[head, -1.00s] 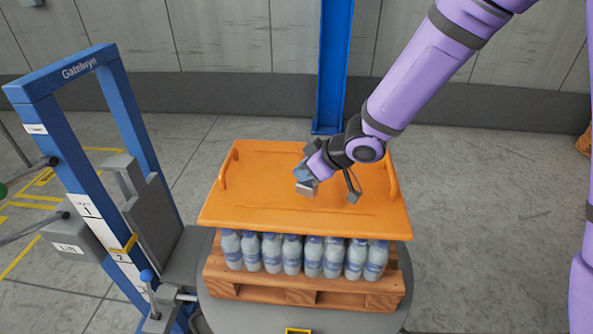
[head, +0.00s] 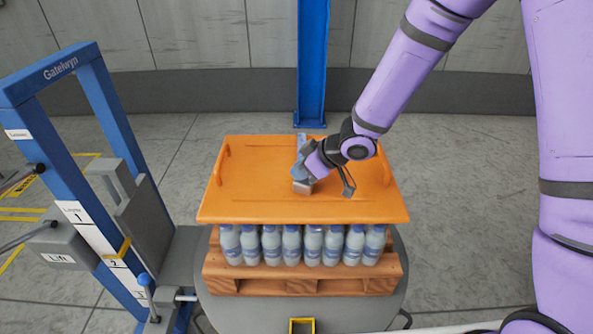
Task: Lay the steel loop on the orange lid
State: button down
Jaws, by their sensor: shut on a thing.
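The orange lid (head: 250,205) is a flat tray with raised handles at its left and right ends. It lies level on top of a block of bottles (head: 292,246). My gripper (head: 302,184) points down over the middle of the lid, close to its surface. It is shut on a small grey metal piece, which I take to be the steel loop; the jaws and wrist hide most of it, and its outline is unclear. I cannot tell whether the piece touches the lid. A thin dark bracket (head: 346,182) hangs beside my wrist on the right.
The bottles stand on a wooden pallet (head: 300,285) on a grey round base (head: 222,308). A blue Gatelwyn frame (head: 95,110) with levers stands close on the left. A blue post (head: 312,65) rises behind the lid. The floor to the right is clear.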

jog(key=c, duration=1.2)
grip_release()
jog(key=shift+f, duration=0.1)
jog(key=shift+d+r, duration=0.2)
jog(key=shift+r, duration=0.15)
jog(key=s+d+r+m+t+h, duration=0.3)
jog(key=d+r+m+h, duration=0.1)
jog(key=d+r, duration=0.7)
jog(key=s+d+r+m+t+h, duration=0.25)
jog(key=d+r+h, duration=0.25)
jog(key=d+r, duration=0.65)
jog(key=s+d+r+m+g, duration=0.2)
jog(key=s+m, duration=0.1)
jog(key=s, duration=0.7)
jog(key=s+d+r+m+g, duration=0.2)
jog(key=s+r+m, duration=0.1)
jog(key=s, duration=0.8)
jog(key=shift+d+r+m+y, duration=0.2)
jog(key=shift+r+m+y, duration=0.05)
jog(key=shift+m+y, duration=0.15)
